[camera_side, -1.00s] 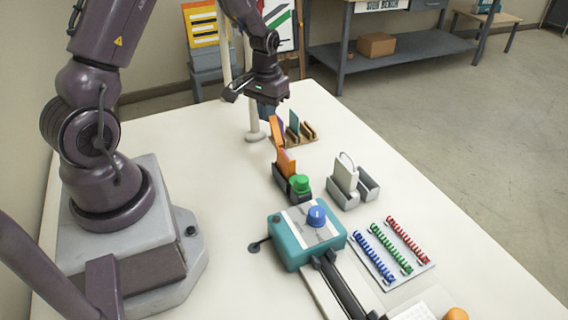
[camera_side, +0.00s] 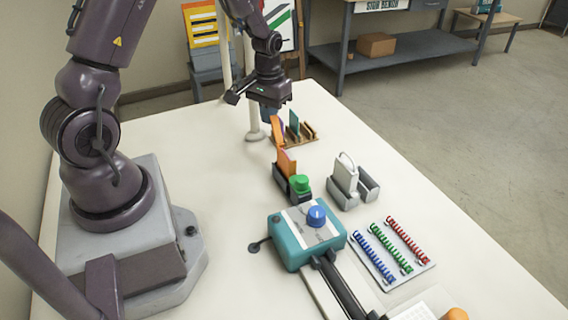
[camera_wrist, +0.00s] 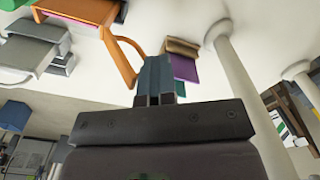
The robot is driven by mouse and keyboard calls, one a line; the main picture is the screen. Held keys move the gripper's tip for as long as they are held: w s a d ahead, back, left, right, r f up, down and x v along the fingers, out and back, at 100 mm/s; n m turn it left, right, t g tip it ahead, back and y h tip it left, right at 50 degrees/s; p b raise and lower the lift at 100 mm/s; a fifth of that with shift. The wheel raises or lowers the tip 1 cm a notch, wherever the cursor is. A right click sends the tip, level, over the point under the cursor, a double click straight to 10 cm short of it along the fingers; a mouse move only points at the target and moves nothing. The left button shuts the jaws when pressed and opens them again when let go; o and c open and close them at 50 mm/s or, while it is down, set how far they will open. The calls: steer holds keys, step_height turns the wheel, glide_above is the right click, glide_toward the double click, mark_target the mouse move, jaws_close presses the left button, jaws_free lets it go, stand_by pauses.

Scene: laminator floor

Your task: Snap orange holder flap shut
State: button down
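The orange holder (camera_side: 286,162) stands on the white table, with a dark base and a raised orange flap (camera_side: 277,131) shaped like a loop. In the wrist view the orange flap (camera_wrist: 122,52) curves from the holder towards my fingers. My gripper (camera_side: 268,113) is above and behind the holder, pointing down, beside the flap's top end. In the wrist view my gripper's fingers (camera_wrist: 158,78) are together with nothing visible between them. The flap's end lies just left of the fingers; whether they touch is unclear.
A wooden rack (camera_side: 306,134) with upright cards is close behind, beside a cream post (camera_side: 255,134). A grey holder (camera_side: 368,186) is to the right; a teal machine (camera_side: 290,248) is nearer. The table's left middle is clear.

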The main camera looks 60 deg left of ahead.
steer(key=shift+s+d+f, duration=0.1)
steer(key=shift+d+f, duration=0.1)
steer(key=shift+d, duration=3.7)
glide_toward(274, 121)
steer(key=shift+d+f, duration=1.4)
steer(key=shift+d, duration=0.15)
steer(key=d+r, duration=0.3)
steer(key=shift+d+f, duration=0.1)
steer(key=shift+f, duration=3.4)
